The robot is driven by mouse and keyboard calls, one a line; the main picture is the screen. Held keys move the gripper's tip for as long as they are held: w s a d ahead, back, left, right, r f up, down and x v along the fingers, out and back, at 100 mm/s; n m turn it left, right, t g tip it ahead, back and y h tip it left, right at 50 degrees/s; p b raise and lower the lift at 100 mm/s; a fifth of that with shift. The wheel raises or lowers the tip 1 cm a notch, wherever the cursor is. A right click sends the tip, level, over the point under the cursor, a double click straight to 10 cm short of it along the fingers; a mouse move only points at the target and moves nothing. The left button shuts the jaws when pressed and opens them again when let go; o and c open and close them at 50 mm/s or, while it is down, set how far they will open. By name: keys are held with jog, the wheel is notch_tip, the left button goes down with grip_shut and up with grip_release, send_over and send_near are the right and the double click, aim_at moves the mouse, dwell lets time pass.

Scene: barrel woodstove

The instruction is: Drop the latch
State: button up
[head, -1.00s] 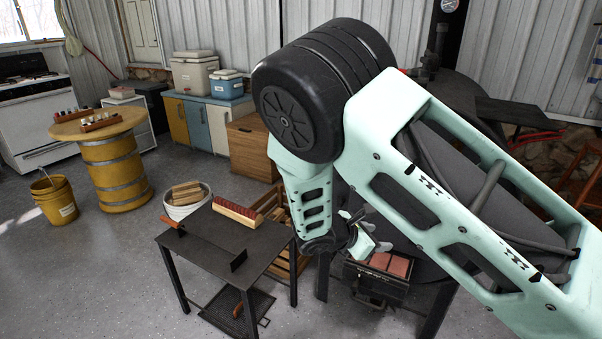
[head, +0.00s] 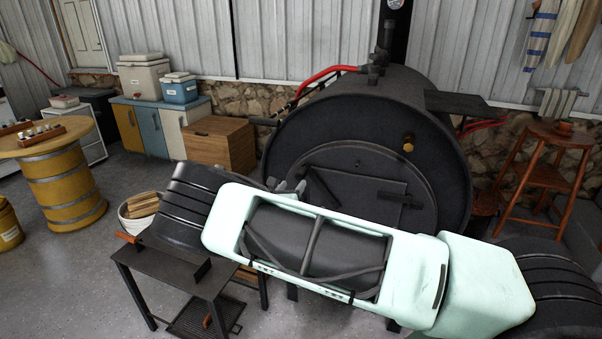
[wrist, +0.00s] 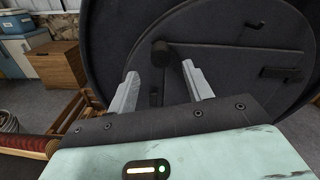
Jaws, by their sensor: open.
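The black barrel stove (head: 285,150) shows a flat dark door (head: 352,190) in its round front. A dark latch-like bar (head: 400,200) lies across the door's right edge. It also shows at the right in the wrist view (wrist: 278,72). A dark round-ended handle (wrist: 160,52) stands out at the door's left side in the wrist view. My gripper (wrist: 163,85) is open and empty. Its two pale fingers point at the door, with the round-ended handle beyond and between their tips. I see no contact. My arm hides the lower stove front in the head view.
A low black metal table (head: 180,268) stands left of the stove, with a white basket of firewood (head: 140,206) behind it. A wooden cabinet (head: 218,145) stands further back. A wooden stool (head: 540,175) is at right.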

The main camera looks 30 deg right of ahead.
aim_at(299, 178)
jog(key=x, duration=0.9)
jog(key=shift+p, duration=0.4)
jog(key=shift+f, duration=0.1)
grip_shut()
